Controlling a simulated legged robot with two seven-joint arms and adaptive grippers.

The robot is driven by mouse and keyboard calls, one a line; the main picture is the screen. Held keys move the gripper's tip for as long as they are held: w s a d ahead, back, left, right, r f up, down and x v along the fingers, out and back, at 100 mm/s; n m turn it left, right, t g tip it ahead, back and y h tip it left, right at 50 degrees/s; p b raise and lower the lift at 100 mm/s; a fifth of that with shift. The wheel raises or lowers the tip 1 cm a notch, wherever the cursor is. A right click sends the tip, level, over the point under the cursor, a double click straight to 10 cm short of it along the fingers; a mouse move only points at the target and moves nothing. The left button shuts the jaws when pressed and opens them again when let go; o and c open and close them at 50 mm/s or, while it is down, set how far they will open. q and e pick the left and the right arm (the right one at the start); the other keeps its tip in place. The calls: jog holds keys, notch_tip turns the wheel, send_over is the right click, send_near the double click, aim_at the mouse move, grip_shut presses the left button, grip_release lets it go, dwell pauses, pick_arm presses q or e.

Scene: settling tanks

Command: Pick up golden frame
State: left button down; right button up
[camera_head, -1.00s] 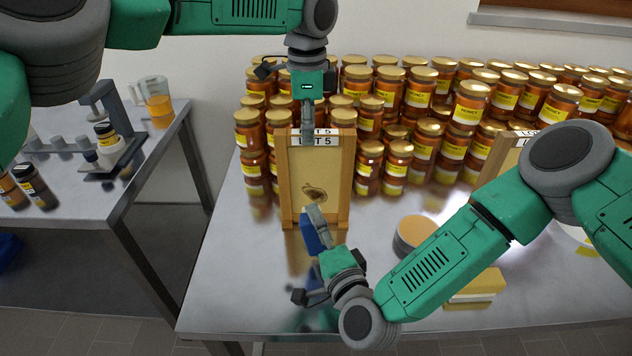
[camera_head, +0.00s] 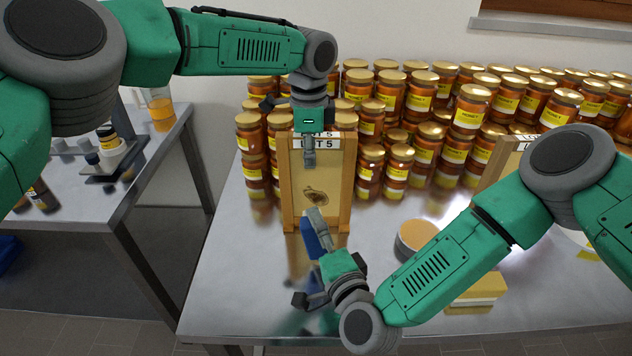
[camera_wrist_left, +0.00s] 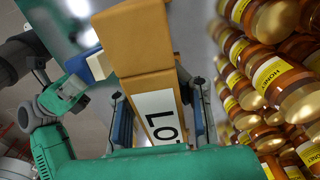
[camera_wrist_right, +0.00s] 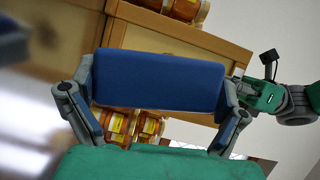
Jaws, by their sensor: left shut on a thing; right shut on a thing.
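The golden frame (camera_head: 335,190), wooden with a pale yellow face and a brown patch, stands upright on the steel table, its top labelled LOT 5. My left gripper (camera_head: 308,152) is over its top edge, shut on the top bar. In the left wrist view, the labelled bar (camera_wrist_left: 150,75) lies between its fingers. My right gripper (camera_head: 317,228) is in front of the frame's lower part, shut on a blue block (camera_head: 316,236). The block (camera_wrist_right: 158,80) fills the space between its fingers in the right wrist view and hides part of the frame.
Honey jars (camera_head: 420,100) are stacked closely behind the frame. A second wooden frame (camera_head: 497,160) stands at the right, partly behind my right arm. A round tin (camera_head: 412,240) and a yellow block (camera_head: 478,292) lie on the steel table (camera_head: 220,290). A side table (camera_head: 120,190) stands left.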

pick_arm(q)
notch_tip(320, 180, up, 10)
dwell(0.5)
notch_tip(320, 180, down, 10)
dwell(1.6)
dwell(0.7)
jog(key=c, duration=1.7)
grip_release()
jog(key=shift+c, duration=0.2)
